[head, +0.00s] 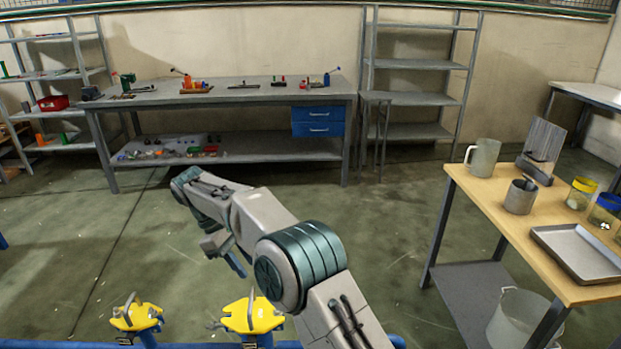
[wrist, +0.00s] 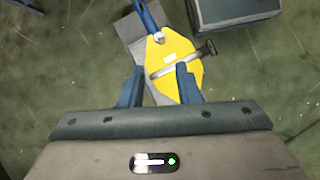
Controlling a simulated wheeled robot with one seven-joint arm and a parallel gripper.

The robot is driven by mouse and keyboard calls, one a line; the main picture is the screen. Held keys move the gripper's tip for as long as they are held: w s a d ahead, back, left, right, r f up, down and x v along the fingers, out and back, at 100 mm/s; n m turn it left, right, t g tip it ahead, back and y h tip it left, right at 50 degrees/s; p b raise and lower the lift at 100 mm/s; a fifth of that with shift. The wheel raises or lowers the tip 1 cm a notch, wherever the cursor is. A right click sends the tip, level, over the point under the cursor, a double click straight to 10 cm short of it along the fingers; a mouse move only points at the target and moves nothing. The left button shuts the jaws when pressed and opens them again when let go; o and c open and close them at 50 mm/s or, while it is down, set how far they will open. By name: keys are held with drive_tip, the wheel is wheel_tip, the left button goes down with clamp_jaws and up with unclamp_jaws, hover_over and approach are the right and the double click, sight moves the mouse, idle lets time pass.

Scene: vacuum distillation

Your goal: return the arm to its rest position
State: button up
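My gripper shows in the wrist view (wrist: 159,80) with its two blue fingers spread apart and nothing between them. It points down toward the floor. Beyond the fingers is a yellow clamp-like piece (wrist: 178,60) with a metal screw and a blue post; it looks lower than the fingertips, not held. In the head view my arm reaches forward from the lower right and bends at the middle. My gripper (head: 236,264) hangs below the wrist there, partly hidden by the arm, above and left of a yellow piece (head: 253,315).
Another yellow piece (head: 137,317) stands at the lower left. A wooden-topped table (head: 480,197) at right holds a pitcher (head: 483,157), a metal cup (head: 520,197), jars and a tray (head: 578,252). A grey workbench (head: 235,93) stands at the back. Open floor lies between.

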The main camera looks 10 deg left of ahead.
drive_tip(key=s+d+r+m+y+p, duration=0.15)
drive_tip(key=d+r+m, duration=0.35)
drive_tip(key=d, duration=0.7)
drive_tip(key=d+r+m+y, duration=0.2)
drive_tip(key=d+r, duration=0.5)
drive_tip(key=d, duration=0.4)
drive_tip(key=s+d+f+m+t+y+p, duration=0.1)
drive_tip(key=s+d+f+m+t+y, duration=0.1)
drive_tip(key=s+d+m, duration=0.7)
drive_tip(key=s+d+f+t, duration=0.1)
drive_tip(key=s+d, duration=0.7)
drive_tip(key=s, duration=0.1)
drive_tip(key=shift+d+t+p, duration=0.3)
drive_tip(key=shift+p, duration=0.05)
